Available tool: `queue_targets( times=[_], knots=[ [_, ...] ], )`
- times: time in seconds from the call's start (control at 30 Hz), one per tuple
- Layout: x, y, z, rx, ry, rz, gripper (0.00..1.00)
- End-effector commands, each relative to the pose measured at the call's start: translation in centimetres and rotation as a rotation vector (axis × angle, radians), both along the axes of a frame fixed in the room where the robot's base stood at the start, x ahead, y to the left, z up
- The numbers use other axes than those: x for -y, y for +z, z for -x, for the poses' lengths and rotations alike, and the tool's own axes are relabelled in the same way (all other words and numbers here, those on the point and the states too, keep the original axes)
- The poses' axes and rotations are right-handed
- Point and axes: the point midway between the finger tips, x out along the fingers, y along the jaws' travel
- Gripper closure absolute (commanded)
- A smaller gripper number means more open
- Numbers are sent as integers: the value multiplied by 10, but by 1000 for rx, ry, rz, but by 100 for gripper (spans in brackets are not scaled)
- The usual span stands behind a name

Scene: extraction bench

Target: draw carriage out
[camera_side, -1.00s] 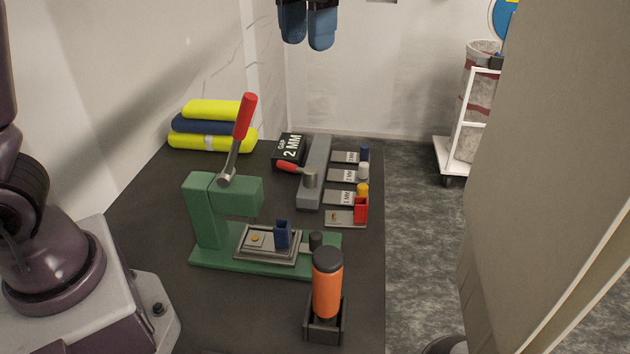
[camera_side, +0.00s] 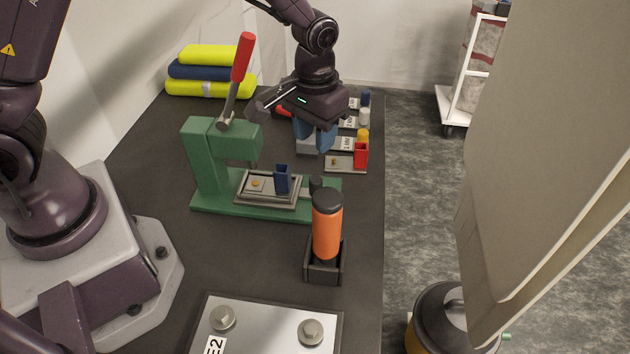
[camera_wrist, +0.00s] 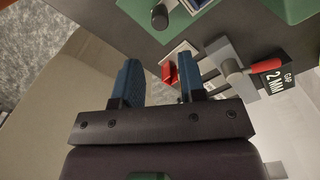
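A green press (camera_side: 215,165) with a raised red-tipped lever (camera_side: 242,58) stands on the dark bench. On its base is a grey framed carriage (camera_side: 268,202), which holds a plate with a small yellowish piece (camera_side: 257,184) and an upright blue block (camera_side: 282,178). A dark knob (camera_side: 316,184) stands at the carriage's right end. The carriage sits partly under the press head. My gripper (camera_side: 314,140) has blue fingers and is behind and above the knob, apart from the carriage. In the wrist view my gripper (camera_wrist: 158,72) is open, with nothing between its fingers.
A red-handled grey bar (camera_wrist: 222,68) and several tagged plates lie near my gripper, one with a red block (camera_side: 361,156). An orange bottle (camera_side: 327,225) stands in a dark holder in front of the carriage.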

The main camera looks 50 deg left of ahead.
Motion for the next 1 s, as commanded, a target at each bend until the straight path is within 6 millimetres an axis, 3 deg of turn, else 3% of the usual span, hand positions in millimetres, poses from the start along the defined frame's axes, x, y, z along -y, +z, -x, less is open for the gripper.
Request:
queue_targets(
  times=[0.4, 0.6, 1.0],
  knots=[
    [0, -79, 1, -6, 1, 0, 62],
    [0, -109, 0, -2, 0, 0, 62],
    [0, -122, 0, 1, 0, 1, 62]
  ],
)
